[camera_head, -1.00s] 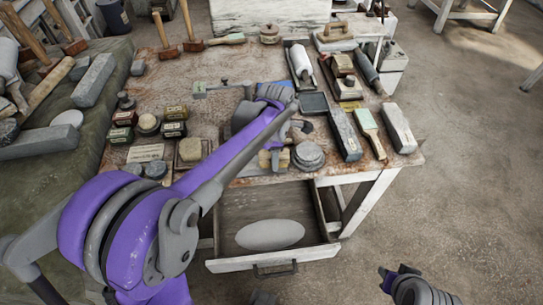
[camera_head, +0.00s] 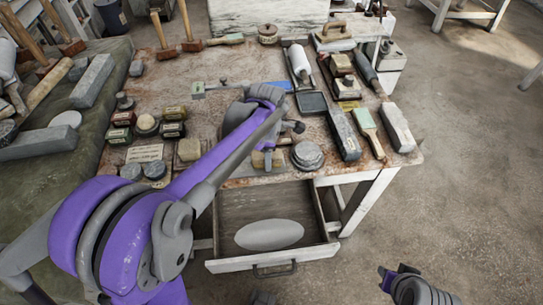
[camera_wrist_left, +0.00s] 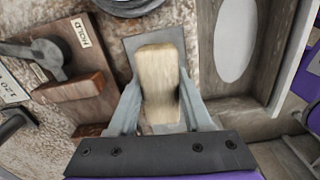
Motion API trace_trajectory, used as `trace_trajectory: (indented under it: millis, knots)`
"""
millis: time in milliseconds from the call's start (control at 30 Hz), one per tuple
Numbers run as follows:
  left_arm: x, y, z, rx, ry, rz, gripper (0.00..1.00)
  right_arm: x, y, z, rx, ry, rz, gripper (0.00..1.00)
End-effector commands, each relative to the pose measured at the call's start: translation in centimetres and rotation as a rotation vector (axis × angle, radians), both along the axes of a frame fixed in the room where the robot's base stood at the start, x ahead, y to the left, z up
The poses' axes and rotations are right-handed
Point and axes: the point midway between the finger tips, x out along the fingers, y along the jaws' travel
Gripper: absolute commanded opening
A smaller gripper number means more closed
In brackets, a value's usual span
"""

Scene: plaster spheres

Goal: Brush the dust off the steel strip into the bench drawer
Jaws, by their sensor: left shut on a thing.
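My left gripper (camera_head: 266,161) is over the front edge of the bench, above the open drawer (camera_head: 230,208). In the left wrist view, the gripper (camera_wrist_left: 161,100) is shut on a tan brush (camera_wrist_left: 159,75). The flat grey steel strip (camera_wrist_left: 130,55) lies beneath the brush, which hides its middle. I cannot tell whether the brush touches it. No dust on the strip can be made out. The drawer holds a pale oval (camera_head: 269,235); both also show at right in the left wrist view. My right gripper's fingers are not seen.
A round grey weight (camera_head: 307,155) stands right of the gripper. A wooden block labelled HOLD (camera_wrist_left: 70,60) is left of the strip. Several small tins (camera_head: 147,125) stand left on the bench (camera_head: 205,120). Long blocks (camera_head: 344,135) lie at right.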

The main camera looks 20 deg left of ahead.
Motion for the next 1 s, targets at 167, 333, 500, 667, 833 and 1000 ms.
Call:
trace_trajectory:
  millis: [167,333,500,667,833,1000]
  knots:
    - [-0.6,1.2,-0.1,0.000,0.000,0.003,0.05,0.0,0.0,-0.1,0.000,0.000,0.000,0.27]
    - [-0.8,1.7,-0.1,0.000,0.000,0.001,0.05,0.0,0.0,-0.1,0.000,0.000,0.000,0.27]
    - [-0.8,1.6,-0.1,0.000,0.000,0.000,0.05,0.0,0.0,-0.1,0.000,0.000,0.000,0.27]
    - [-0.5,1.0,-0.1,0.000,0.000,-0.001,0.05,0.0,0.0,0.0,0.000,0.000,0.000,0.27]
    - [0.1,-0.1,0.0,0.000,0.000,-0.002,0.05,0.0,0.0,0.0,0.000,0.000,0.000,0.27]
    - [0.3,-0.5,0.0,0.000,0.000,0.000,0.05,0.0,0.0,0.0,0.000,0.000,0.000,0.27]
